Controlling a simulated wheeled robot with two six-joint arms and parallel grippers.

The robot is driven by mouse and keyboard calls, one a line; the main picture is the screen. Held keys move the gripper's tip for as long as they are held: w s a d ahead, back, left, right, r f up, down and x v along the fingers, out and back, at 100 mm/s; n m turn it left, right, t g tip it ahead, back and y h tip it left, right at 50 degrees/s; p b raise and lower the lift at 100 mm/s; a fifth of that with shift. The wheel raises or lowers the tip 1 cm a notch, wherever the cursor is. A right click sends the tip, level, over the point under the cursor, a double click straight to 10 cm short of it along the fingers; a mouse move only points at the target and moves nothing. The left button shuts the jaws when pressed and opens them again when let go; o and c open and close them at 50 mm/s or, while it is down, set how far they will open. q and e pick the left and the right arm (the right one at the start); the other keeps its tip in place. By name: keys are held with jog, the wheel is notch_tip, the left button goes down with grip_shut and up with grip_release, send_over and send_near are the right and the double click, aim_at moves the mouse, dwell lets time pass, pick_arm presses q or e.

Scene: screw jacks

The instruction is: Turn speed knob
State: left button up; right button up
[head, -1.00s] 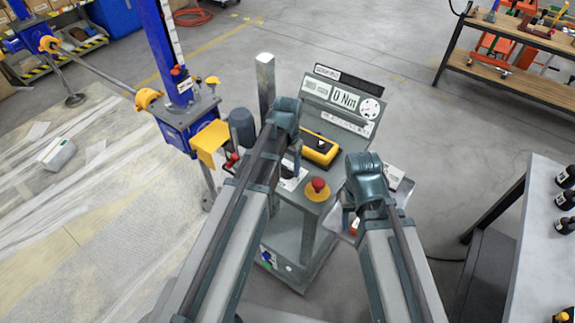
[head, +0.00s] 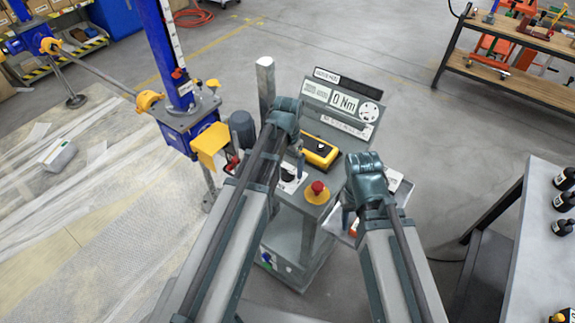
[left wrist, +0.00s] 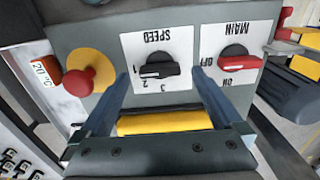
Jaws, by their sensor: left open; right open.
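In the head view my left gripper (head: 296,172) is over the console's front left, partly hiding the knob. My right gripper (head: 348,214) is open by the console's right side, its fingers barely visible.
The red emergency button (left wrist: 80,82) on its yellow disc is left of the knob in the wrist view, and the red MAIN switch (left wrist: 235,62) is right. A yellow device (head: 320,152) lies on the console. The display (head: 345,103) reads 0 Nm. A blue screw jack (head: 180,70) stands left.

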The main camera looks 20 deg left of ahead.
aim_at(287, 172)
pick_arm(q)
notch_tip(287, 172, up, 12)
jog(key=p, duration=1.1)
jog(key=shift+r, duration=0.15)
pick_arm(e)
notch_tip(287, 172, up, 12)
jog(key=shift+r, duration=0.15)
pick_arm(q)
jog(key=shift+s, duration=0.15)
pick_arm(e)
jog(key=shift+s, duration=0.1)
